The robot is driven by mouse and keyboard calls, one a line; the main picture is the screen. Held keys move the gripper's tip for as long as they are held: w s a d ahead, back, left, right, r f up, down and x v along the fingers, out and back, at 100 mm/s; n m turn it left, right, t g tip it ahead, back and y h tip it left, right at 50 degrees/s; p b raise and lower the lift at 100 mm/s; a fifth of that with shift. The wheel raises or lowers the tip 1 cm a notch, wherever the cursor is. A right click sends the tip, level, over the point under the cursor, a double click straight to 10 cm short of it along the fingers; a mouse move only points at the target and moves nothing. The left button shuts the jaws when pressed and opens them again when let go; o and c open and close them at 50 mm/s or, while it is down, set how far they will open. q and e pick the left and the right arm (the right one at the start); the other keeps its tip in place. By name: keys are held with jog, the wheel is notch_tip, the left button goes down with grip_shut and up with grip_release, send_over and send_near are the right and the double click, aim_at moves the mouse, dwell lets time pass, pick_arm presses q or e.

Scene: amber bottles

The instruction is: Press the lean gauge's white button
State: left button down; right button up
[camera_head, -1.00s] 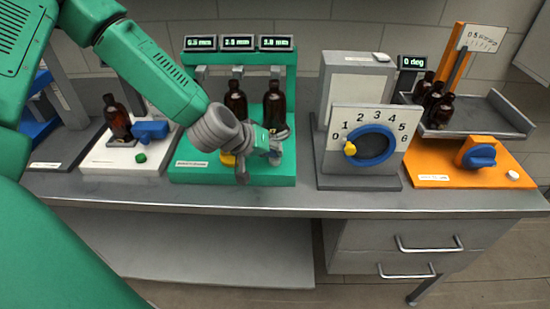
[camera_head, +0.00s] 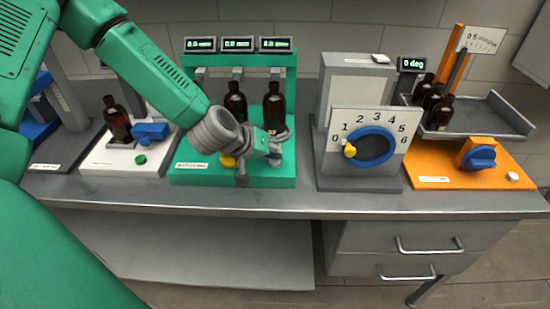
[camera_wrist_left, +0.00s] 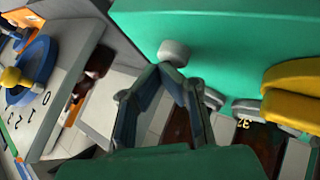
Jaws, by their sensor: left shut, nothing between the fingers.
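The green gauge (camera_head: 184,172) stands at the middle left of the bench, with three small displays (camera_head: 238,44) on top that look like 0.0 mm. Dark amber bottles (camera_head: 235,101) stand in it. My left gripper (camera_head: 275,157) is low over its front right part, shut and empty. In the left wrist view the shut fingertips (camera_wrist_left: 167,69) are at a round white button (camera_wrist_left: 173,50) on the green base, apparently touching it. In the head view the gripper hides this button. My right gripper is not in view.
A yellow knob (camera_wrist_left: 292,90) is beside the gripper. To the right stand a grey dial station (camera_head: 358,182) and an orange station (camera_head: 430,170) with its own white button (camera_head: 513,177). A white station (camera_head: 112,160) with a bottle is left.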

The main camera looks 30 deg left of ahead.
pick_arm(q)
jog(key=shift+a+r+p, duration=0.1)
jog(key=shift+r+p, duration=0.4)
jog(key=shift+r, duration=0.15)
notch_tip(320, 180, up, 5)
jog(key=p, duration=0.4)
jog(key=shift+r+p, duration=0.1)
jog(key=shift+p, duration=0.2)
jog(key=shift+f, duration=0.2)
